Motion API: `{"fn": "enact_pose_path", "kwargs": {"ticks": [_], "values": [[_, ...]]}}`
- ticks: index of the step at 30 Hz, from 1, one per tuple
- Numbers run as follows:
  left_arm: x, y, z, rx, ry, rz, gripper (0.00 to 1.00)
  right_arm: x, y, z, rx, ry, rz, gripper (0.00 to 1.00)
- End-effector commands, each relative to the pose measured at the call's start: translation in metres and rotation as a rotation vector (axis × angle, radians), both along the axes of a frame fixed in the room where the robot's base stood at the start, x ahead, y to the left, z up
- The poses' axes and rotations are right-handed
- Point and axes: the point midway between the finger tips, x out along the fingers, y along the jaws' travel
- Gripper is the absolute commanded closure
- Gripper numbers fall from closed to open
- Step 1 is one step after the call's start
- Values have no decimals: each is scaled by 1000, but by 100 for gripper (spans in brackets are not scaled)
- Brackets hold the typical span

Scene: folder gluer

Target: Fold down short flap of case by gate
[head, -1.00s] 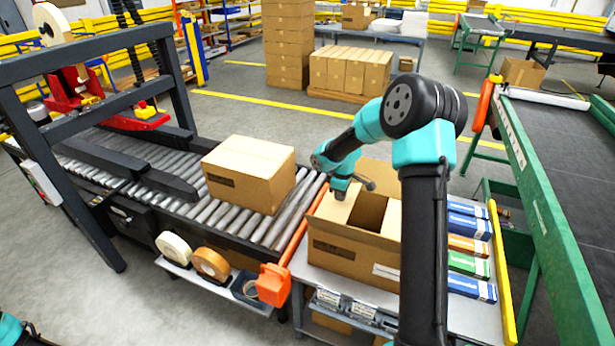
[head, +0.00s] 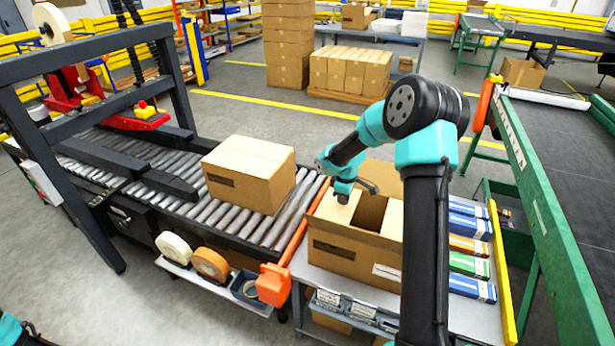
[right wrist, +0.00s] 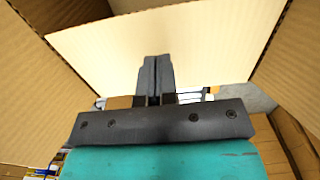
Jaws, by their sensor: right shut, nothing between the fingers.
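The open cardboard case (head: 345,255) stands on the table beside the orange gate bar (head: 305,225). Its short flap (head: 333,213) on the gate side leans inward over the opening, and a dark gap shows to the right of it. My right gripper (head: 343,197) is shut and empty, just above this flap. In the right wrist view my shut fingers (right wrist: 154,80) stand in front of a pale cardboard flap (right wrist: 195,40); I cannot tell whether they touch it. A far flap (head: 378,174) of the case stands up. My left gripper does not show.
A closed carton (head: 249,175) sits on the roller conveyor (head: 205,208) left of the gate. Several blue, orange and green boxes (head: 470,245) lie right of the case. A green-framed conveyor (head: 545,215) runs at the right.

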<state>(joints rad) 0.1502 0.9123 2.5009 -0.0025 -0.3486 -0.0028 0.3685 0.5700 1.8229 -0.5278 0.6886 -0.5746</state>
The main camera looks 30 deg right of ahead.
Motion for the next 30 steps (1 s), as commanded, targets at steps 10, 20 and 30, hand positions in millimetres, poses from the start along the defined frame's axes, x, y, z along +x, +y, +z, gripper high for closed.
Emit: {"fn": "enact_pose_path", "kwargs": {"ticks": [10,20,30], "values": [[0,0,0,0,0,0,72,0,0,33,-1,-2,-1,100],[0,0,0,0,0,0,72,0,0,64,-1,-2,-1,100],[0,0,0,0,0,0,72,0,0,84,0,0,0,100]]}}
